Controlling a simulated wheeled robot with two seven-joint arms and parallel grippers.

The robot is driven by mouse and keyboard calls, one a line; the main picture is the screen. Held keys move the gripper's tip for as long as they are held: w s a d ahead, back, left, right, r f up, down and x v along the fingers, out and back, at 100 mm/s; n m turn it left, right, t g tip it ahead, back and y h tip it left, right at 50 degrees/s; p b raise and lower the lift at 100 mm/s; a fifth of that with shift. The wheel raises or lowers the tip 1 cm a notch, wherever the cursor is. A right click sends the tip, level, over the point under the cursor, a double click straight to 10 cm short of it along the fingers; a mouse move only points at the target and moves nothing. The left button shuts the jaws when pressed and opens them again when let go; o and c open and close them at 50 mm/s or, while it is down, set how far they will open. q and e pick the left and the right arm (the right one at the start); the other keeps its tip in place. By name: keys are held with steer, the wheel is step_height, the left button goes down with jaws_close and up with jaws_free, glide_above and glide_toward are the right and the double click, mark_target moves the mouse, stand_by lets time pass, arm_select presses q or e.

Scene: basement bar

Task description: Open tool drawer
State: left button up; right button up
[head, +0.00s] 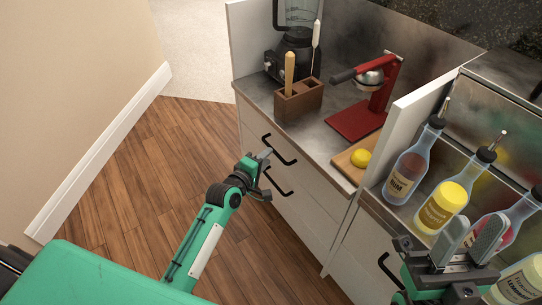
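A white cabinet with stacked drawers stands under the metal counter; I cannot tell from any label which is the tool drawer. The top drawer (309,181) looks closed and has a black bar handle (279,149). The drawer below it (299,213) also looks closed, with a similar black handle (280,184). My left gripper (266,174) is open in front of these handles, close to both; whether it touches either is unclear. My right gripper (474,232) is open and empty at the lower right, in front of the bottle rack.
On the counter (331,143) are a wooden tool caddy (299,101), a blender (296,50), a red citrus press (379,99) and a lemon (360,157) on a board. Bottles, including a yellow-labelled one (445,207), stand at right. Wood floor (130,175) at left is clear.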

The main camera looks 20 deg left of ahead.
arm_select(q)
steer(key=shift+b+x, duration=0.4)
steer(key=shift+x, duration=1.45)
jaws_close()
